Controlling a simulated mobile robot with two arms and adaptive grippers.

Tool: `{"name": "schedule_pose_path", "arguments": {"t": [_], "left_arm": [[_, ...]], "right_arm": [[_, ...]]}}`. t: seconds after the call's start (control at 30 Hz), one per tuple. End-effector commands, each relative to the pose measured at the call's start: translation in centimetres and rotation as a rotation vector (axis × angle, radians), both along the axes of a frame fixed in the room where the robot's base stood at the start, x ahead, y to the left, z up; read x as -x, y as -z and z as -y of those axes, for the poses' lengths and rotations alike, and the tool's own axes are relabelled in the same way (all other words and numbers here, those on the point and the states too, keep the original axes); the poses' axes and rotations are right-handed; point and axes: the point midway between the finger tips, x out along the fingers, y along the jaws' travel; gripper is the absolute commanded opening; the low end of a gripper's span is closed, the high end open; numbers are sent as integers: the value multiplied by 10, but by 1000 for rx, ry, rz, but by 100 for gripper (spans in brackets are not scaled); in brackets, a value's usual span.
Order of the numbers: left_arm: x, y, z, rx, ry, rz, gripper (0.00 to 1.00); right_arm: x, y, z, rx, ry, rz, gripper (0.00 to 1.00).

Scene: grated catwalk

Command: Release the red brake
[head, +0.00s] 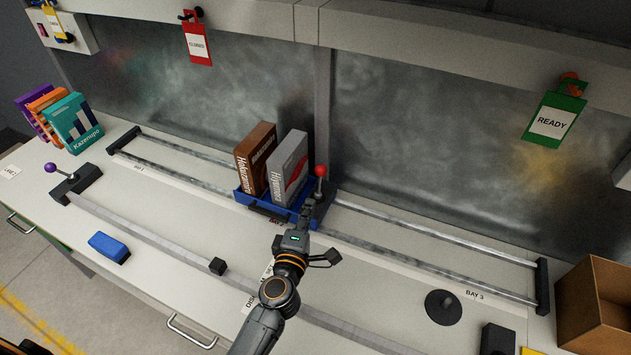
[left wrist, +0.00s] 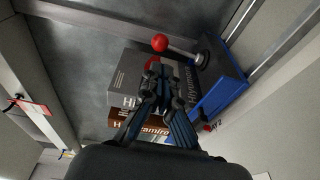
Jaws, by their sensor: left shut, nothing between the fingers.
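The red brake is a lever with a red ball knob (head: 321,171) on a pale stem, mounted at the right end of a blue carriage (head: 243,198). In the head view the stem looks roughly upright. The knob also shows in the left wrist view (left wrist: 160,43), with the stem running right to its base. My left gripper (head: 305,211) is shut and empty, just in front of the carriage's right end, below the knob in the picture. In the left wrist view its fingertips (left wrist: 153,66) appear close below the knob; I cannot tell whether they touch. My right gripper is out of view.
A brown box (head: 256,158) and a grey box (head: 290,168) stand in the carriage, beside the lever. The carriage sits on long metal rails (head: 430,238). A purple-knobbed lever (head: 50,168) and blue block (head: 109,247) lie left. A cardboard box (head: 590,310) stands right.

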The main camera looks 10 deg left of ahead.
Motion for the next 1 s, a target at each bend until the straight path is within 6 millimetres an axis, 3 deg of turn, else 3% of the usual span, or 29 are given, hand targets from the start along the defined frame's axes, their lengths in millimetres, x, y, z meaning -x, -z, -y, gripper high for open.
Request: {"name": "schedule_pose_path", "arguments": {"t": [0.2,0.4,0.6,1.0], "left_arm": [[-49,1,0,0,0,4,0],[-79,3,0,0,0,2,0],[-91,3,0,-1,1,0,0],[-94,1,0,0,0,1,0]], "right_arm": [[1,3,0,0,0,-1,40],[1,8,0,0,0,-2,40],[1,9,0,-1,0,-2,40],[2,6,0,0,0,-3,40]]}}
